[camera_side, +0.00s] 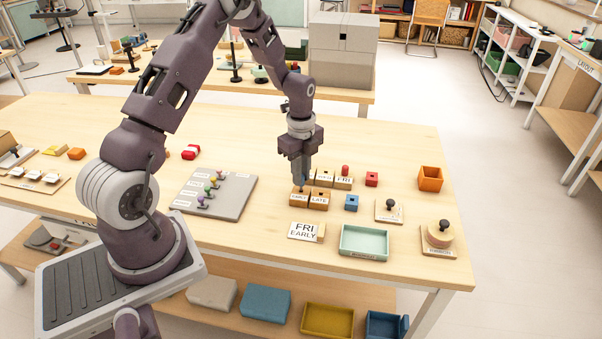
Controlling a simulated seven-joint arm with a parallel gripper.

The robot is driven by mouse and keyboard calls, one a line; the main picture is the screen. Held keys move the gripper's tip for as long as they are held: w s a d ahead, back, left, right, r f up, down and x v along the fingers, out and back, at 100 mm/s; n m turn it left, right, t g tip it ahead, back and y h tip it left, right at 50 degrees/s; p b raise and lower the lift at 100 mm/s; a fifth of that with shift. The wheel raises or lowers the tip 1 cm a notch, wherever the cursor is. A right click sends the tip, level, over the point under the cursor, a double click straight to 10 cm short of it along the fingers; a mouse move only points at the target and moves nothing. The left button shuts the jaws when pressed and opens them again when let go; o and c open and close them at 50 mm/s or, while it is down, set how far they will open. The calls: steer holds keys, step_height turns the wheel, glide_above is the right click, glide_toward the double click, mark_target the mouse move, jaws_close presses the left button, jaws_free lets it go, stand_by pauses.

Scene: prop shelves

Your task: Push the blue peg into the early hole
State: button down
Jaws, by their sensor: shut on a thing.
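The early hole is in the left one of two small brown blocks; this EARLY block (299,199) stands on the table beside the LATE block (319,201). My gripper (301,183) points straight down right over the EARLY block. It is shut on the blue peg, of which only a little dark blue shows between the fingertips. The peg is upright at the top of the block. I cannot tell how deep it is in the hole, because the fingers hide the opening.
A row of labelled blocks, one reading FRI (343,183), stands just behind. A blue cube (351,203) is to the right. A FRI EARLY card (304,231) and a green tray (364,243) lie in front. A grey board with pegs (232,197) is left.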

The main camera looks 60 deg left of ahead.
steer(key=shift+f, duration=0.5)
stand_by(0.9)
steer(key=shift+f, duration=0.25)
steer(key=shift+f, duration=0.35)
stand_by(0.4)
steer(key=c, duration=1.3)
jaws_free()
steer(key=shift+r, duration=3)
